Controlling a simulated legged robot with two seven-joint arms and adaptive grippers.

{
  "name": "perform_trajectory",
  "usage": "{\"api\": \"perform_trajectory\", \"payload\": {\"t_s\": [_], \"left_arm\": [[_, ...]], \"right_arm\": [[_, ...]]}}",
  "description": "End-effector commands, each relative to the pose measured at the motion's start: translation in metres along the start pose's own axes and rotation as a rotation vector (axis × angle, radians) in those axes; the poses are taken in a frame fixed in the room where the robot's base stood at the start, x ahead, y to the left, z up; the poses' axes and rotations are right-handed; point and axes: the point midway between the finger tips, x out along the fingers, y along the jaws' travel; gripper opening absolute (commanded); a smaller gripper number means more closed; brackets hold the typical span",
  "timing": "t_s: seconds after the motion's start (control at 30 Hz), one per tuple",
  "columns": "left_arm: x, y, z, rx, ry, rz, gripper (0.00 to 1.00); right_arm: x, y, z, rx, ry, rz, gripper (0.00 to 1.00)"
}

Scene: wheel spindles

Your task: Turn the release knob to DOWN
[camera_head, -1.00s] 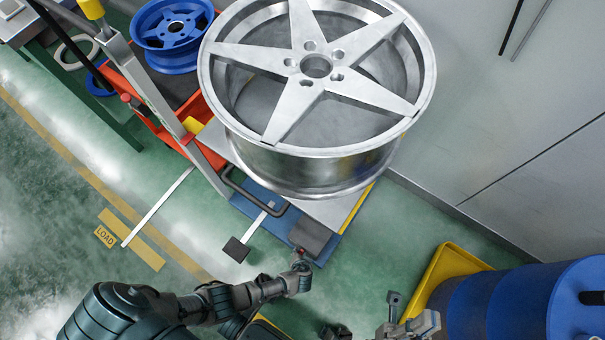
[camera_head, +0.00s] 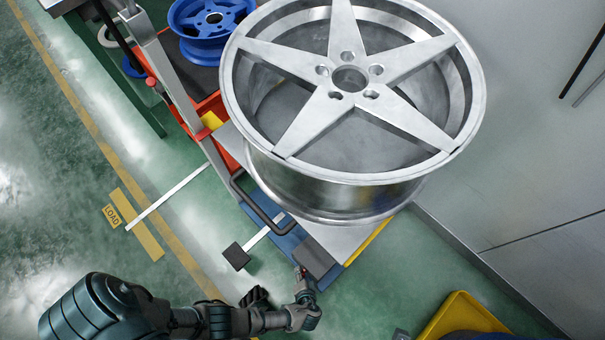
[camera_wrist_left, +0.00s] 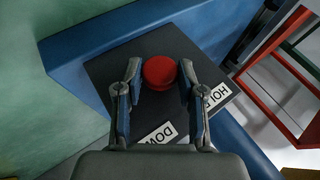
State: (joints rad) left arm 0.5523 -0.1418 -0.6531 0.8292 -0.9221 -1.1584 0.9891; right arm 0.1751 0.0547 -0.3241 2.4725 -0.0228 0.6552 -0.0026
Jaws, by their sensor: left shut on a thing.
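The red release knob (camera_wrist_left: 159,73) sits on a dark box (camera_wrist_left: 110,72) in the left wrist view. My left gripper (camera_wrist_left: 159,80) is shut on the knob, one finger on each side. A white HOLD label (camera_wrist_left: 218,97) lies right of the knob. A DOWN label (camera_wrist_left: 160,134) lies nearer the wrist, partly hidden by the gripper. No pointer mark on the knob can be made out. In the head view my left gripper (camera_head: 303,282) is at the near edge of the dark box (camera_head: 314,258). Only a sliver of my right gripper (camera_head: 402,335) shows at the bottom edge.
A large silver wheel (camera_head: 350,190) rests on the lift just beyond the box. A black handle bar (camera_head: 248,203) and a foot pedal (camera_head: 236,256) are left of the box. A yellow tray (camera_head: 460,312) stands at lower right. Green floor is clear at left.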

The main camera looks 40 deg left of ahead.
Motion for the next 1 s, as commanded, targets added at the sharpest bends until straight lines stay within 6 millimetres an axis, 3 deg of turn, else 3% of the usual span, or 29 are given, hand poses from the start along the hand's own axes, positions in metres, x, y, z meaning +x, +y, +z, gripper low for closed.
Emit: {"api": "perform_trajectory", "payload": {"t_s": [0.03,0.07,0.13,0.57,1.0], "left_arm": [[-0.001,0.003,0.003,0.002,-0.004,0.006,0.04],[-0.001,0.003,0.003,0.002,-0.004,0.006,0.46],[-0.001,0.003,0.003,0.002,-0.003,0.006,0.62],[-0.010,0.002,0.001,0.000,0.000,0.005,0.62],[-0.098,0.003,0.002,0.000,-0.003,0.006,0.62]], "right_arm": [[-0.001,0.000,0.000,0.000,-0.001,0.000,0.00],[-0.001,0.000,0.000,0.000,-0.001,0.000,0.00],[-0.001,0.000,0.000,0.000,-0.001,0.000,0.00],[0.000,-0.001,-0.003,0.000,0.004,-0.001,0.00],[0.000,-0.001,-0.003,0.000,0.003,-0.001,0.00]]}}
